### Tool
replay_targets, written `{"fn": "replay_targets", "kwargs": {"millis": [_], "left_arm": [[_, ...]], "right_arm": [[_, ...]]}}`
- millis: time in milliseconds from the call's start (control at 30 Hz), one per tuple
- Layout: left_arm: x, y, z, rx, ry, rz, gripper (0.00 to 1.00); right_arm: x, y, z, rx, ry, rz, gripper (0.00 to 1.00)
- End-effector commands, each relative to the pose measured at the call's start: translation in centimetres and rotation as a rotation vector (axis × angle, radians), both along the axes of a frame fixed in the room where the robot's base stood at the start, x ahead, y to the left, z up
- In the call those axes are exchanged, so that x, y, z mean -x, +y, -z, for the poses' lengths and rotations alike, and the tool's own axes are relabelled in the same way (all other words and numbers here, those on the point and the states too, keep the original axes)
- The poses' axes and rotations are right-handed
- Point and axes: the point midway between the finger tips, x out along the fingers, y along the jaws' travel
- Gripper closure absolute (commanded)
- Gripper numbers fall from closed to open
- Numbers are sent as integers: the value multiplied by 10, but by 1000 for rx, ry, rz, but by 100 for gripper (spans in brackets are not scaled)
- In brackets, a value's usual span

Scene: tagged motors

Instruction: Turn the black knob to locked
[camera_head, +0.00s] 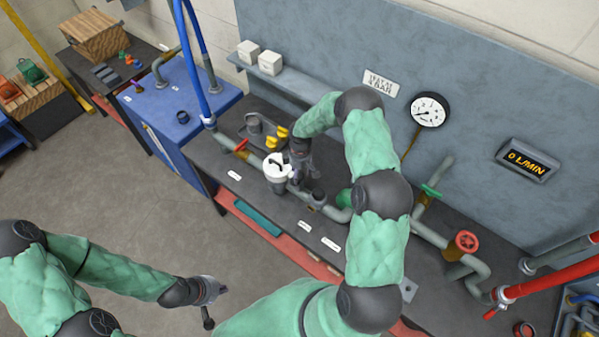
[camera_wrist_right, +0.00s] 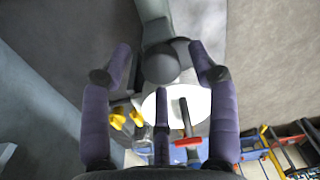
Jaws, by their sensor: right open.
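The black knob (camera_head: 279,161) shows as a dark bar on a round white dial plate (camera_head: 269,171), which stands on the pipework on the dark bench. In the right wrist view the black bar (camera_wrist_right: 185,115) crosses the white plate (camera_wrist_right: 202,103), partly behind the fingers. My right gripper (camera_head: 297,175) is just right of the plate in the head view. In the wrist view its fingers (camera_wrist_right: 160,85) are spread and empty, with the plate beyond them. The knob's marks cannot be read. My left gripper (camera_head: 208,297) is over the floor, away from the bench; its finger opening is unclear.
A red lever (camera_head: 241,146) and yellow handles (camera_head: 278,136) are close to the plate. A dark round fitting (camera_wrist_right: 162,64) shows between the fingers. A pressure gauge (camera_head: 430,109), a flow display (camera_head: 527,159) and a red valve wheel (camera_head: 466,241) are further right.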

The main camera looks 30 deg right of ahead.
Motion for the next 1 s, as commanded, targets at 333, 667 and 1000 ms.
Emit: {"fn": "replay_targets", "kwargs": {"millis": [333, 667, 1000], "left_arm": [[0, 0, -1, 0, 0, 0, 100], [0, 0, -1, 0, 0, 0, 100], [0, 0, 6, 0, 0, 0, 100]], "right_arm": [[0, 0, 4, 1, -1, 0, 40], [0, 0, 4, 0, 0, 1, 95], [1, 0, 5, 0, 2, 36, 96]]}}
